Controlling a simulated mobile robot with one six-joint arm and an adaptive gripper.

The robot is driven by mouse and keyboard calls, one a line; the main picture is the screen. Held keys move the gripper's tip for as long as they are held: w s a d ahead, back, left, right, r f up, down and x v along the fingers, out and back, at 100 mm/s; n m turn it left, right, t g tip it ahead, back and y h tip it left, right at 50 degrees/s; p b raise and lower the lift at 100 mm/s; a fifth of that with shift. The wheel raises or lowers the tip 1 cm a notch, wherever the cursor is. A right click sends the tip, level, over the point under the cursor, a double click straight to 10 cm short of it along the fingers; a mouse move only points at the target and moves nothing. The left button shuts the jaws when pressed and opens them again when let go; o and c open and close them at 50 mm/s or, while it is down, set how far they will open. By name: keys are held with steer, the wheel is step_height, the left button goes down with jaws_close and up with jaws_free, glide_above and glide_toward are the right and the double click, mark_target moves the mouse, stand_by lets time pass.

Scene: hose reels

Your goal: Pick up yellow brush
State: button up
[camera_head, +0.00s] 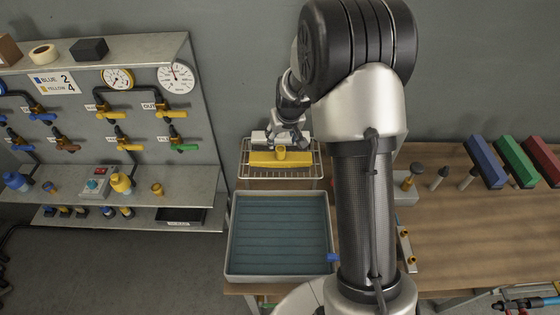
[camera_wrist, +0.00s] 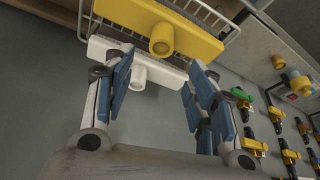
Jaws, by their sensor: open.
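The yellow brush (camera_head: 268,158) is a wide block with a round socket in its middle. It lies on a wire rack (camera_head: 243,172) on the wooden bench. A white brush (camera_head: 259,137) of similar shape sits just behind it. My gripper (camera_head: 291,143) is above the rack, near the two brushes, open and empty. In the wrist view, the yellow brush (camera_wrist: 198,42) is at the top, beyond the fingertips of my gripper (camera_wrist: 159,72). The white brush (camera_wrist: 110,52) shows nearer the fingers, with its socket between them. No contact is visible.
A grey tray with a blue-green ribbed inside (camera_head: 229,240) stands before the rack. A valve and gauge panel (camera_head: 60,110) with shelves is on the left. Blue (camera_head: 484,160), green (camera_head: 517,160) and red (camera_head: 545,160) blocks lie on the right of the bench.

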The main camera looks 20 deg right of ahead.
mark_target(280, 148)
steer(key=x, duration=0.8)
steer(key=shift+s+f, duration=0.25)
steer(key=shift+f, duration=0.05)
steer(key=shift+c, duration=0.2)
jaws_close()
steer(key=shift+r, duration=0.1)
